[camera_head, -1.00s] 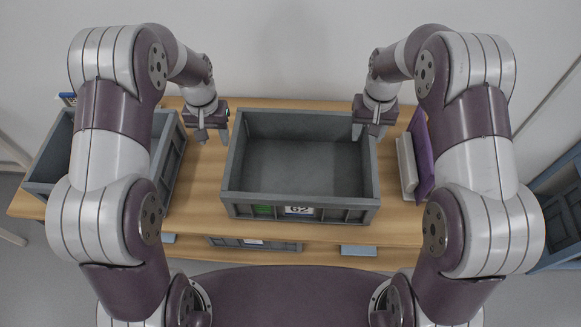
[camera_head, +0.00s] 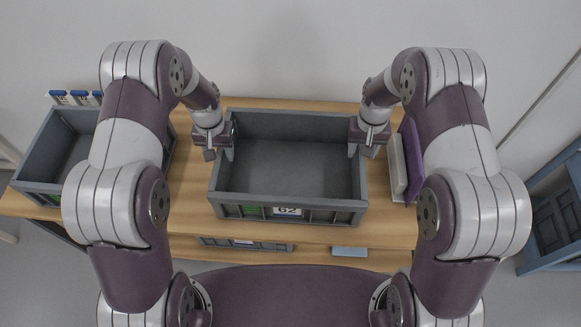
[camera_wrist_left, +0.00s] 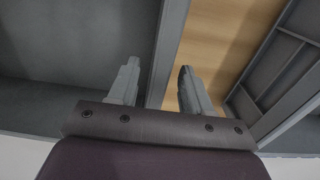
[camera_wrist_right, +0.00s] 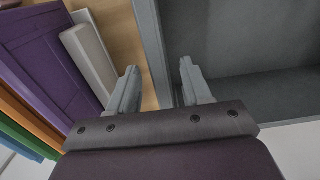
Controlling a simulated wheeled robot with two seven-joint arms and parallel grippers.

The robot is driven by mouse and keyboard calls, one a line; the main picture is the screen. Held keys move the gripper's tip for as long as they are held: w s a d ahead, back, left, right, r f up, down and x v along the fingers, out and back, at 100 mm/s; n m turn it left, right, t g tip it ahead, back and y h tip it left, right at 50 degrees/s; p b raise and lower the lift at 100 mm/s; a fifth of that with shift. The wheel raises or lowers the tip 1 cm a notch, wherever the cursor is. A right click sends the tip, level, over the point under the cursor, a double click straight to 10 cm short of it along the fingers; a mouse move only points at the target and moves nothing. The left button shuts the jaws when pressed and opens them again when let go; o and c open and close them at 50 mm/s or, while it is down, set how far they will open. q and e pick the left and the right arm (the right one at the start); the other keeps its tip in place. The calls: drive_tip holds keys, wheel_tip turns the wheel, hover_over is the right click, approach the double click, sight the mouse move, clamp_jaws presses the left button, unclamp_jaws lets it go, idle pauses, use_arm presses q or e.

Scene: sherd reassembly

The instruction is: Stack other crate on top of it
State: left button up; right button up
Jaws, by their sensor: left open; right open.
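A grey crate labelled 62 (camera_head: 287,212) stands upright and empty in the middle of the wooden table. A second grey crate (camera_head: 42,158) stands at the table's left end; its side also shows in the left wrist view (camera_wrist_left: 285,75). My left gripper (camera_head: 222,152) is open at the middle crate's left wall. In the left wrist view its fingers (camera_wrist_left: 158,88) straddle that wall (camera_wrist_left: 167,50). My right gripper (camera_head: 362,150) is open at the right wall. In the right wrist view its fingers (camera_wrist_right: 158,88) straddle that wall (camera_wrist_right: 152,45). Contact with the walls cannot be told.
A purple panel (camera_head: 411,158) and a whitish block (camera_head: 397,165) stand close right of the middle crate. Blue-and-white items (camera_head: 78,98) show behind the left crate. Another grey crate (camera_head: 245,244) is partly visible on a lower shelf. A blue-grey crate or rack (camera_head: 560,215) stands at far right.

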use_arm(q)
wheel_tip(320, 180, down, 5)
drive_tip(key=shift+f, duration=0.1)
use_arm(e)
wheel_tip(320, 180, down, 5)
drive_tip(key=shift+f, duration=0.1)
use_arm(q)
clamp_jaws()
use_arm(e)
clamp_jaws()
idle(1.0)
